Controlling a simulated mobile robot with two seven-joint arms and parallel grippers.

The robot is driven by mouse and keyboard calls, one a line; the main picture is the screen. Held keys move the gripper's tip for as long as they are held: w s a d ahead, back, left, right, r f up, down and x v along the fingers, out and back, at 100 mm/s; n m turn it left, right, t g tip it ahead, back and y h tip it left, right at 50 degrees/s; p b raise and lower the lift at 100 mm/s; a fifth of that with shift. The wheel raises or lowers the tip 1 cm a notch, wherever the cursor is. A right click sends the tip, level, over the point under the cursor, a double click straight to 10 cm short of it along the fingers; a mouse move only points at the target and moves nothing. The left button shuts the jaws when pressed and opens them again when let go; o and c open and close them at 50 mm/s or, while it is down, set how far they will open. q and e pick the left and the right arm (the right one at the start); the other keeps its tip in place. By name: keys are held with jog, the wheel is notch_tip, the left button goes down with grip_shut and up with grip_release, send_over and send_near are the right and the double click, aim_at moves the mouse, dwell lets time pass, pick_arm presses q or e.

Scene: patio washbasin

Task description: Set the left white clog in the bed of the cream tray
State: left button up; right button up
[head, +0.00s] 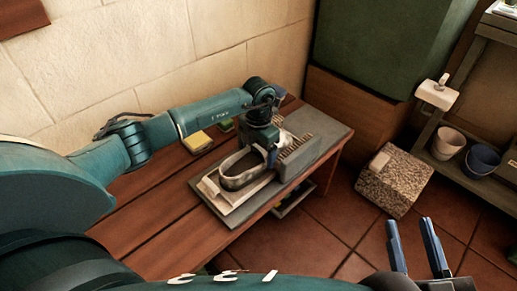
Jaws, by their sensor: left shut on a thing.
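The left white clog (238,181) is in the middle of the head view, its open heel end toward me. My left gripper (272,157) comes down over its far end and is shut on it. The clog is over the cream tray (211,187), whose near left corner and edge show. I cannot tell whether its sole touches the tray bed. The gripper and clog hide much of the tray. My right gripper (418,248) is open and empty over the floor at lower right.
The tray is on a grey slab (241,214) on a wooden bench (150,208). A grey upright block (304,162) stands close right of the clog. A yellow sponge-like block (198,142) lies left. A speckled stone block (393,181) and two pots stand at right.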

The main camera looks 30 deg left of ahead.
dwell(0.4)
pick_arm(q)
jog(key=o, duration=1)
jog(key=shift+o, duration=0.2)
jog(key=shift+r, duration=0.4)
notch_tip(320, 180, up, 11)
jog(key=p, duration=0.4)
jog(key=shift+r, duration=0.7)
pick_arm(e)
jog(key=shift+s+d+f+n+g+h, duration=0.15)
jog(key=shift+s+d+n+g+h, duration=0.15)
jog(key=shift+d+n, duration=0.15)
